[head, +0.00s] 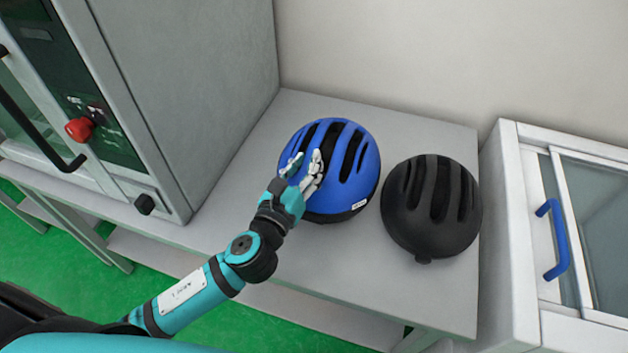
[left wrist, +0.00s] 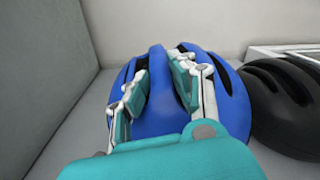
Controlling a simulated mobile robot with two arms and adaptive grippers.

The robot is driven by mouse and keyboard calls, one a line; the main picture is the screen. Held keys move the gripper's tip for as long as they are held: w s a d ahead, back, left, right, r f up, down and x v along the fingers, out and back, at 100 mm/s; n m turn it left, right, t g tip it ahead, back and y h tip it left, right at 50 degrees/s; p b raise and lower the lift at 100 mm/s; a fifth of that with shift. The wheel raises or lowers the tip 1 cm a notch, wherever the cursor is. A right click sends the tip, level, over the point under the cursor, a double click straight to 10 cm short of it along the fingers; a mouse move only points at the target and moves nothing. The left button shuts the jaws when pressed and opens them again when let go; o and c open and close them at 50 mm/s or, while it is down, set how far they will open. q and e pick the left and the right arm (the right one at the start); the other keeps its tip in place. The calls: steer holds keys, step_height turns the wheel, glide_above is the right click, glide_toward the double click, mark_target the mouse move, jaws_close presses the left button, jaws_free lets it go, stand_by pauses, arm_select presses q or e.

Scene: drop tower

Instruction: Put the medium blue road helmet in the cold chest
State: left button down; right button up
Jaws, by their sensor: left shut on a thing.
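The blue road helmet (head: 358,180) sits on the grey table, with black vents and a small white label on its lower edge. My left gripper (head: 305,168) is at the helmet's left side, its fingers shut on the shell. In the left wrist view the fingers (left wrist: 160,95) straddle a blue rib of the helmet (left wrist: 155,65). The cold chest may be the white unit with a glass lid and blue handle (head: 553,240) at the right; its lid looks closed. My right gripper is not in view.
A black helmet (head: 432,205) stands just right of the blue one, also showing in the left wrist view (left wrist: 285,105). A large grey machine (head: 190,90) with a red knob (head: 80,129) stands at the left. The table (head: 350,265) is bare at its front.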

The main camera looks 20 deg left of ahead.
arm_select(q)
steer(key=shift+f, duration=0.4)
step_height(320, 180, down, 3)
steer(key=shift+f+b, duration=0.15)
steer(key=shift+b, duration=0.55)
steer(key=shift+f, duration=0.25)
steer(key=c, duration=1.1)
jaws_free()
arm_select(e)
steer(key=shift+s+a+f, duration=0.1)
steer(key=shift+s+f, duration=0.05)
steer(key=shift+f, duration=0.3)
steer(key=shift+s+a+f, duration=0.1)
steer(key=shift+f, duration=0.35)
